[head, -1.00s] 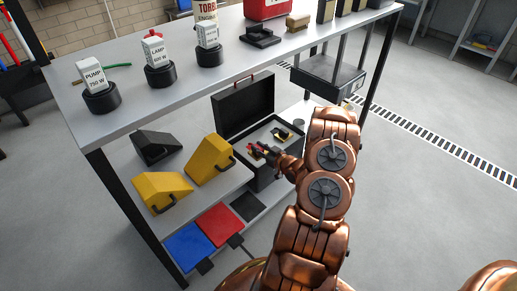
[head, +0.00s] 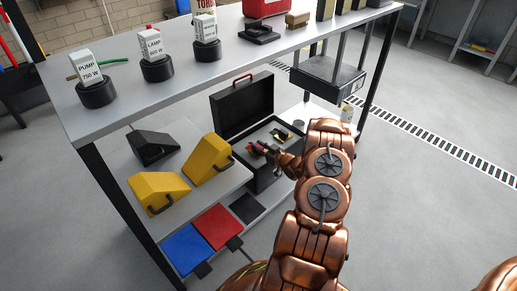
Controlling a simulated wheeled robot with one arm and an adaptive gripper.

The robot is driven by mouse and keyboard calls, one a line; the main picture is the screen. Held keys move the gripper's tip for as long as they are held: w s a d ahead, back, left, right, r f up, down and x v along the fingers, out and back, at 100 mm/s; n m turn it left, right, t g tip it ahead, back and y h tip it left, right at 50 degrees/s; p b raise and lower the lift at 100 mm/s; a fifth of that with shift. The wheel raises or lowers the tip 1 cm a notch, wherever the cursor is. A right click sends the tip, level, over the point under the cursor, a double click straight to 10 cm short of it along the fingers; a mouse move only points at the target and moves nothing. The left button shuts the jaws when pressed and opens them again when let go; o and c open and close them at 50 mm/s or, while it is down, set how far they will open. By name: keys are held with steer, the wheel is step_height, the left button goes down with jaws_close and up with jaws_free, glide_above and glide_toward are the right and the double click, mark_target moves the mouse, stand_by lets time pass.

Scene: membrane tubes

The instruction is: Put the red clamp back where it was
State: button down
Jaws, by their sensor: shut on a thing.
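My gripper (head: 264,149) reaches into the open black case (head: 243,104) on the lower shelf. It is shut on a small dark and red thing, which I take to be the red clamp (head: 256,147). My wrist and arm hide the front right part of the case.
A yellow and black item (head: 281,135) lies in the case. Yellow wedges (head: 208,160) and a black wedge (head: 153,146) stand left of it. Blue (head: 185,249) and red (head: 217,226) flat pieces lie below.

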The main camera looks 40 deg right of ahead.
steer(key=shift+f, duration=0.55)
steer(key=c, duration=1)
jaws_free()
steer(key=shift+r, duration=0.45)
steer(key=s+p, duration=0.1)
steer(key=s, duration=0.3)
steer(key=s+r+p, duration=0.1)
steer(key=s, duration=0.3)
steer(key=s+r+p, duration=0.1)
steer(key=s, duration=0.3)
steer(key=shift+a, duration=0.15)
